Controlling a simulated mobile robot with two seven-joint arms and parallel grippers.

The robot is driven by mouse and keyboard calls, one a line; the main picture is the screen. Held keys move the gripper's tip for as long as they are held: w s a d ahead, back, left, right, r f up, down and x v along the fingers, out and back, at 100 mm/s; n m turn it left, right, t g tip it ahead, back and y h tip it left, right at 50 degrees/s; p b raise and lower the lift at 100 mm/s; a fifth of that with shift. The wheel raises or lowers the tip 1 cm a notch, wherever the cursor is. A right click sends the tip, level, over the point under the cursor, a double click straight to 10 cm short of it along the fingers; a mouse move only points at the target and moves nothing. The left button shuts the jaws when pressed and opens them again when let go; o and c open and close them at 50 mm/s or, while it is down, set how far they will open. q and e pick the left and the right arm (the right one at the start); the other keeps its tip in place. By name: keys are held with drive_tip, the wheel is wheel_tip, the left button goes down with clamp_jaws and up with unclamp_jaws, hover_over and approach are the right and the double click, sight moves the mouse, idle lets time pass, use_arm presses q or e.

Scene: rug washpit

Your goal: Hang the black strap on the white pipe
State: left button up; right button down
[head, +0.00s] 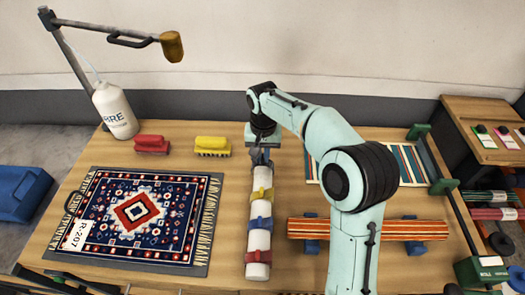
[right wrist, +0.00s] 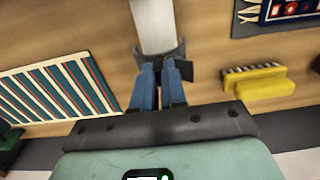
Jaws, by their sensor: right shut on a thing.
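The white pipe (head: 259,240) lies lengthwise on the table, with a yellow strap (head: 261,194), a blue strap (head: 260,223) and a red strap (head: 258,257) across it. My right gripper (head: 261,156) is at the pipe's far end. In the right wrist view, my right gripper's blue fingers (right wrist: 160,84) are shut on the black strap (right wrist: 161,54), a dark curved piece with a tab at its right. The strap lies across the end of the white pipe (right wrist: 155,22); I cannot tell whether it rests on it. My left gripper is not in view.
A patterned rug (head: 140,215) lies left of the pipe. Red (head: 152,145) and yellow (head: 212,146) brushes and a white bottle (head: 115,110) stand behind it. A rolled striped rug (head: 375,229) lies right of the pipe, with a striped mat (head: 408,163) beyond it.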

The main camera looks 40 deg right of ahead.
sight(263, 162)
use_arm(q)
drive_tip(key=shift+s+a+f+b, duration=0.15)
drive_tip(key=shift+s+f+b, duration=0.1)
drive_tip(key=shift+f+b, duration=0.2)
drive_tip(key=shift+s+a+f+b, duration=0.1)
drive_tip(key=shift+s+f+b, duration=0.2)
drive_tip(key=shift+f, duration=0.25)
use_arm(e)
drive_tip(key=shift+f, duration=2)
drive_tip(key=c, duration=1.1)
unclamp_jaws()
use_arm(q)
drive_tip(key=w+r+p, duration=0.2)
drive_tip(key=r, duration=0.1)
use_arm(e)
wheel_tip(263, 162, up, 13)
drive_tip(key=shift+r, duration=0.2)
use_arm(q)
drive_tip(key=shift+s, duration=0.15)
use_arm(e)
drive_tip(key=shift+s+d, duration=0.1)
